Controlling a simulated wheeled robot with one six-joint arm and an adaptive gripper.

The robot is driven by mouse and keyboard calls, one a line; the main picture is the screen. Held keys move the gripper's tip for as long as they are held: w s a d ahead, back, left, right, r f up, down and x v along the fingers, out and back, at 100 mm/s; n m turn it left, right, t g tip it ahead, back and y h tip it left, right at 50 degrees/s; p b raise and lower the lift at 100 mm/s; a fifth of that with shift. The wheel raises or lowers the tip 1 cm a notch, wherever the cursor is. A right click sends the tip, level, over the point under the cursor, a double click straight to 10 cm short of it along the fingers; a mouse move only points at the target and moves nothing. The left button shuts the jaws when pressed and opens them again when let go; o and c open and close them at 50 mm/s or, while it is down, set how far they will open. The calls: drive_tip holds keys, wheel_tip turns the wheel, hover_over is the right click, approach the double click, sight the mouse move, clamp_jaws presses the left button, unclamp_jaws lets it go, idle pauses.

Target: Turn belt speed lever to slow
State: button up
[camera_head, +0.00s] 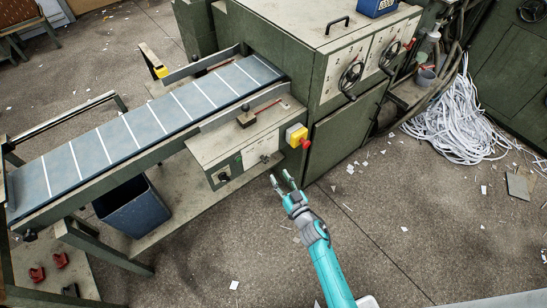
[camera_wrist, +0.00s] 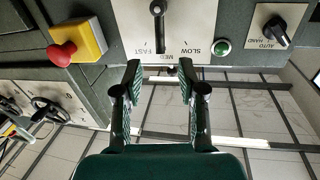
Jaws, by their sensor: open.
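The belt speed lever (camera_wrist: 158,28) is a dark handle on a pale panel (camera_wrist: 205,18) marked FAST, MED and SLOW, upside down in the wrist view. It lies roughly in line with MED, between the other two marks. In the head view the lever (camera_head: 264,158) is small on the front of the control box. My gripper (camera_head: 282,178) is open and empty, just in front of that panel. In the wrist view its fingertips (camera_wrist: 160,66) are spread below the MED mark, apart from the lever.
A red emergency button (camera_wrist: 62,54) on a yellow box sits beside the panel. On the other side are a green button (camera_wrist: 221,46) and an AUTO/HAND knob (camera_wrist: 275,31). The blue belt (camera_head: 130,130) runs behind the control box. Open floor (camera_head: 400,235) lies to the right.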

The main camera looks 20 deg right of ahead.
sight(267, 160)
drive_tip(key=w, duration=0.3)
drive_tip(key=w+a, duration=0.1)
drive_tip(key=w, duration=0.6)
drive_tip(key=shift+w+a, duration=0.15)
drive_tip(key=shift+w, duration=0.15)
clamp_jaws()
